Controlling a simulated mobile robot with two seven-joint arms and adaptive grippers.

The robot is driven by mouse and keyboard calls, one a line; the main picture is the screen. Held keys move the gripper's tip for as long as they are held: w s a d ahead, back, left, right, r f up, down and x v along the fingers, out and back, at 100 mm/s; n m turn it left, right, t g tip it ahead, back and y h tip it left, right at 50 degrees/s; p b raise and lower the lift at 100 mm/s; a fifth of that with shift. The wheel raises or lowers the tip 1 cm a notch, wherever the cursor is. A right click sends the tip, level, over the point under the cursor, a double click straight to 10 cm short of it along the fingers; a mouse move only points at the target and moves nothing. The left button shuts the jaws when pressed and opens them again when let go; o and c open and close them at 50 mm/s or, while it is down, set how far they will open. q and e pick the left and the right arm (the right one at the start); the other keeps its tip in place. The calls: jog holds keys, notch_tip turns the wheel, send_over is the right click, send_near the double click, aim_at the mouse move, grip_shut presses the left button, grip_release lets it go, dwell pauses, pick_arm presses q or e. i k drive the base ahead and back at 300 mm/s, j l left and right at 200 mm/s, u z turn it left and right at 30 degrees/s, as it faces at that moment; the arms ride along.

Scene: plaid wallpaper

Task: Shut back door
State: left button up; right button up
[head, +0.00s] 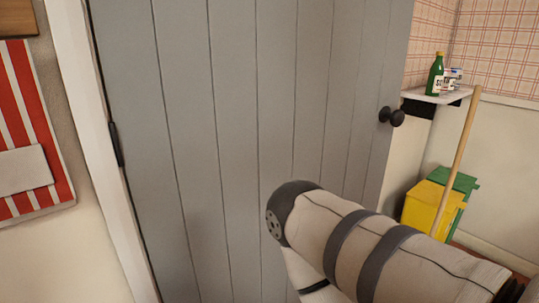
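The back door (230,120) is a grey panelled door that fills the middle of the head view. Its dark hinge (116,144) is on the left edge, beside the white frame (88,150). A dark round knob (392,116) is near its right edge. Past that edge I see the room's corner, so the door appears to stand open. My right arm comes in from the lower right and bends in front of the door's lower part. Its gripper is out of view below. My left arm and gripper are not in view.
A small wall shelf (437,96) holds a green bottle (435,75) and small containers. Below are a yellow bin (425,206), a green bin (462,184) and a leaning wooden pole (461,150). A red and white striped item (61,186) hangs on the left wall.

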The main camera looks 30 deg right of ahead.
aim_at(216, 106)
jog(key=z, duration=1.1)
jog(key=i+l, duration=0.2)
jog(key=l, duration=0.15)
jog(key=i+l, duration=0.2)
jog(key=l, duration=0.15)
jog(key=i+l, duration=0.2)
jog(key=l+u, duration=0.05)
jog(key=l, duration=0.05)
